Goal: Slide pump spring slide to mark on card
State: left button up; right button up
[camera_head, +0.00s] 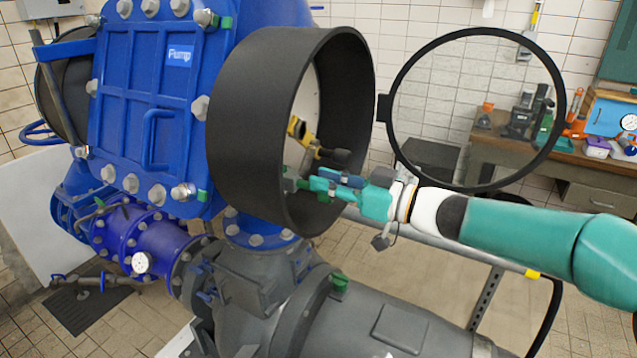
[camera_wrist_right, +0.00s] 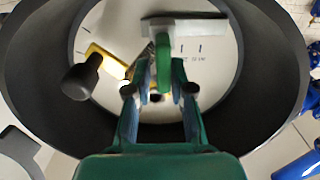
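The spring slide shows in the right wrist view as a pale grey block (camera_wrist_right: 185,27) with a green handle (camera_wrist_right: 164,65). It lies in front of the white round card (camera_wrist_right: 215,62), which bears short dark marks and small print that I cannot read. The card sits inside a black round housing (camera_head: 237,115) on the blue pump (camera_head: 145,95). My right gripper (camera_wrist_right: 163,68) reaches into the housing, its fingertips close on both sides of the green handle. It also shows in the head view (camera_head: 305,183). The fingers partly hide the card. My left gripper is out of view.
A yellow lever with a black knob (camera_wrist_right: 82,78) stands beside my right fingers. The housing's round glass cover (camera_head: 478,110) hangs open to the right. A grey pipe (camera_head: 400,325) runs below. A workbench (camera_head: 560,158) with tools stands behind.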

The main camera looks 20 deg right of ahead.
jog(key=shift+o, duration=0.7)
jog(key=v, duration=1.2)
jog(key=shift+a, duration=0.1)
